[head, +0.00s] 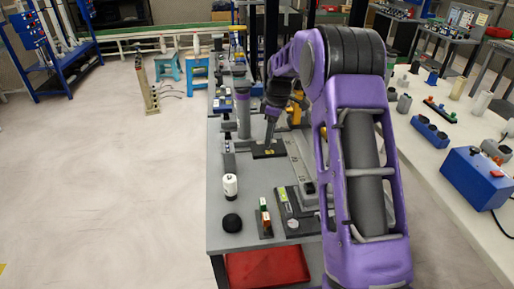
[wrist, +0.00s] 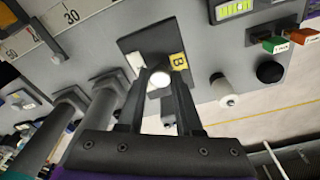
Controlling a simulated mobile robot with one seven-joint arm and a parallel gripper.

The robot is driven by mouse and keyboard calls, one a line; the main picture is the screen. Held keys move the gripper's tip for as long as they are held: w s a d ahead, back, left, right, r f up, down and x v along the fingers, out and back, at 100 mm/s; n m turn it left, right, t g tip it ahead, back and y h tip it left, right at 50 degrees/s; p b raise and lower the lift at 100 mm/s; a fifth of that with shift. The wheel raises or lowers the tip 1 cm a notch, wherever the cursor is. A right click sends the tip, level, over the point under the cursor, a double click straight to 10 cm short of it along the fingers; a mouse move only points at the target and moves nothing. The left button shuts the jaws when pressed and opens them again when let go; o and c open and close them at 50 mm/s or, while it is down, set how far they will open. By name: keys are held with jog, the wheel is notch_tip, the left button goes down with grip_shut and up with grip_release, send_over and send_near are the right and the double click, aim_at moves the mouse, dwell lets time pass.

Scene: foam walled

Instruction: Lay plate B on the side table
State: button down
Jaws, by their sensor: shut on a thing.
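Plate B (head: 266,151) is a dark flat plate with a yellow "B" label, over the grey bench top in the head view. It also shows in the wrist view (wrist: 150,40), with a pale round knob at its middle. My gripper (wrist: 160,88) is shut on the plate at this knob, one finger on each side. In the head view my gripper (head: 270,141) points down at the plate. I cannot tell whether the plate touches the bench. No surface is marked as the side table; the grey bench (head: 225,190) and a white table (head: 447,205) are in view.
A white cylinder (head: 230,186) and a black dome (head: 232,222) stand near the bench's left edge. A grey post (head: 242,110) stands behind the plate. A blue box (head: 477,177) is on the white table. Open floor lies left.

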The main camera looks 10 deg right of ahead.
aim_at(274, 148)
jog(key=shift+f, duration=4.3)
jog(key=shift+f+b, duration=0.1)
jog(key=shift+b, duration=0.25)
jog(key=c, duration=0.6)
grip_release()
jog(key=shift+s, duration=0.1)
jog(key=r, duration=0.4)
jog(key=d+r, duration=0.1)
jog(key=r, duration=0.3)
jog(key=r+p, duration=0.1)
jog(key=r, duration=0.3)
jog(key=shift+s+d, duration=0.15)
jog(key=shift+s, duration=0.15)
